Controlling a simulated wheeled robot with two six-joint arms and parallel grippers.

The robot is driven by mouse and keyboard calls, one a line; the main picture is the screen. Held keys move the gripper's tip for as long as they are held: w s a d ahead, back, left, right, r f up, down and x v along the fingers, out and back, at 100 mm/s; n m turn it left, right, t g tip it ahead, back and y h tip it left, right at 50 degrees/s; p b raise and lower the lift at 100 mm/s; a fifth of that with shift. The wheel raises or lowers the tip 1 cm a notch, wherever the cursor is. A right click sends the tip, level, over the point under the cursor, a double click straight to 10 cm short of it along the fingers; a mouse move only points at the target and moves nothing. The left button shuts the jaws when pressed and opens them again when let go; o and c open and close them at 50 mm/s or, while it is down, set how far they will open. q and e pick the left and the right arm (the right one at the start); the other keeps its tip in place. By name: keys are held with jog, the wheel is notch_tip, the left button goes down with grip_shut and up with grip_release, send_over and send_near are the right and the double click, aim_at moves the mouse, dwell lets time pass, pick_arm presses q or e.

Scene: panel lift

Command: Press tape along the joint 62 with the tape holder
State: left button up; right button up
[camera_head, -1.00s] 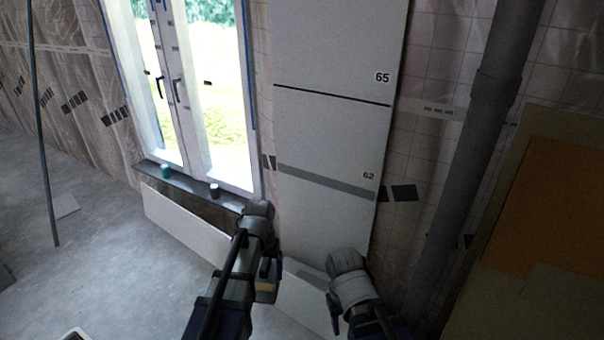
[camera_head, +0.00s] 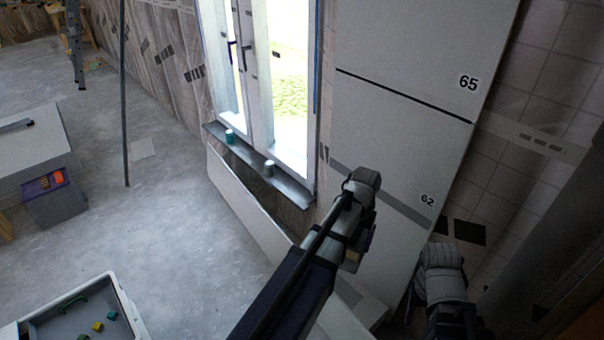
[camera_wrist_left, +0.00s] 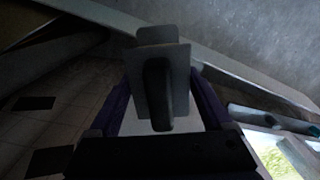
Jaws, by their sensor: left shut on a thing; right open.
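The white wall panels carry the labels 65 (camera_head: 467,83) and 62 (camera_head: 427,200). The joint at 65 (camera_head: 400,93) is a bare dark line. My left gripper (camera_wrist_left: 160,100) is shut on the tape holder (camera_wrist_left: 182,75), a flat grey plate with a dark grip in the left wrist view. In the head view my left arm is in front of the lower panel, and its jaws are mostly hidden. My right gripper (camera_head: 410,300) is low beside the panel, open, barely visible.
A window sill (camera_head: 240,152) with two small cups (camera_head: 230,136) is left of the panels. A white board (camera_head: 245,205) leans below it. A grey tray (camera_head: 80,310) with small blocks is at lower left. The grey floor (camera_head: 165,210) between is mostly clear.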

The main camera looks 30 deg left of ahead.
pick_arm(q)
jog(key=w+a+f+n+h+b, duration=0.4)
jog(key=w+f+n+h+b, duration=0.1)
jog(key=w+n+b, duration=0.25)
jog(key=w+a+f+n+h+b, duration=0.4)
jog(key=w+n+b, duration=0.3)
jog(key=w+n, duration=0.15)
jog(key=w+a+r+n+t+y+b, duration=0.1)
jog(key=w+a+n+t+b, duration=0.3)
jog(key=a+n+t+b, duration=0.65)
jog(key=w+a+r+n+t+y+b, duration=0.15)
jog(key=w+a+n+t+b, duration=0.45)
jog(key=a, duration=1)
jog(key=shift+m+t, duration=0.35)
jog(key=shift+w+d+f+p, duration=0.15)
jog(key=shift+w+d+p, duration=0.25)
jog(key=shift+w, duration=0.3)
jog(key=shift+w+d+f+p, duration=0.15)
jog(key=shift+w+d+p, duration=0.25)
jog(key=shift+w, duration=0.25)
jog(key=shift+w+d+f+p, duration=0.15)
jog(key=shift+w+d+p, duration=0.25)
jog(key=shift+w, duration=0.3)
jog(key=o, duration=0.7)
jog(key=c, duration=1.1)
